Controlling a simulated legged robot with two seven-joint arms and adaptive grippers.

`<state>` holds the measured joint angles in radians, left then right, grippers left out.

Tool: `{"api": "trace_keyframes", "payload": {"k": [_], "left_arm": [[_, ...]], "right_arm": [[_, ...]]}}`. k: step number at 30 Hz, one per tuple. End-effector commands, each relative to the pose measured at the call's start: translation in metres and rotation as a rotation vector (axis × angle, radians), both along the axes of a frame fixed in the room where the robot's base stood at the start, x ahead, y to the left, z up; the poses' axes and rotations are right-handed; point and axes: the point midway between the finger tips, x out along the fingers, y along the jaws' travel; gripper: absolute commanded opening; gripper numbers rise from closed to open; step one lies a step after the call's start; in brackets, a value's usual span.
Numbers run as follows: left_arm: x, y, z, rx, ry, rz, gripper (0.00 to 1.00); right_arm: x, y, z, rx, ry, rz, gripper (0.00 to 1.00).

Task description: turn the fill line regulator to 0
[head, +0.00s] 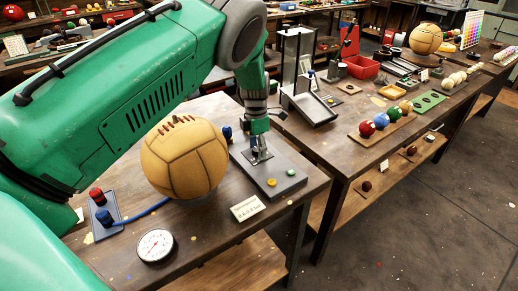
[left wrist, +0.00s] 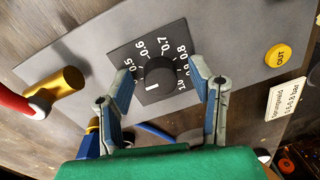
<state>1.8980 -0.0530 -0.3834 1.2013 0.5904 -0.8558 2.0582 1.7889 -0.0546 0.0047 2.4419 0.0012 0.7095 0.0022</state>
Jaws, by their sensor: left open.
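The fill line regulator is a black knob (left wrist: 160,76) on a square black dial plate (left wrist: 150,46), set in a grey panel (left wrist: 235,62). In the left wrist view, printed numbers from about 0.5 to 1.0 run around the knob's upper side. A white mark on the knob lies at its lower side; I cannot read the scale there. My left gripper (left wrist: 161,68) is open, with one finger on each side of the knob; contact is unclear. In the head view my left gripper (head: 258,156) is over the grey panel (head: 283,184) and mostly hides the dial. My right gripper is not in view.
A tan leather ball (head: 185,158) stands left of the panel. A pressure gauge (head: 156,245) and a small plate with red and blue knobs (head: 104,217) are near it.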

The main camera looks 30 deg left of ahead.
Motion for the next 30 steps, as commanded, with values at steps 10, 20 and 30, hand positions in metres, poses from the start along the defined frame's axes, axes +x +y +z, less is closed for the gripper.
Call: {"api": "trace_keyframes", "payload": {"k": [10,20,30], "left_arm": [[0.004,0.003,0.053,0.001,-0.003,-0.001,0.49],[0.007,0.005,0.109,0.001,-0.001,-0.001,0.49],[0.007,0.005,0.118,0.001,0.002,-0.001,0.49]], "right_arm": [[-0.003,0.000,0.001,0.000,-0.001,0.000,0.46],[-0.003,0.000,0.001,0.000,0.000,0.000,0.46],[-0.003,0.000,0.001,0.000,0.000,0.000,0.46]]}}
